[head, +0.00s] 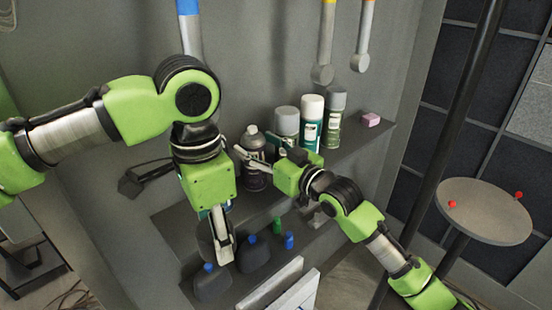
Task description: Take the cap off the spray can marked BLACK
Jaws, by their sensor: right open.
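A dark spray can (257,181) with a grey top stands upright at the left end of the shelf's row of cans. I cannot read its label, so I cannot confirm it is the one marked BLACK. My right gripper (257,150) is open and reaches in from the right, its fingers pointing left in front of this can. The gripper hides part of the can, and I cannot tell whether it touches it. My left gripper (222,246) points down, to the left of the can and nearer to me. Its jaw opening is unclear.
To the right stand a grey-capped can (287,120), a white-capped can (312,108) and another grey-capped can (335,101). A pink block (371,120) lies beyond. Dark blue-capped bottles (253,257) stand on the lower shelf. A round stand (485,213) is at right.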

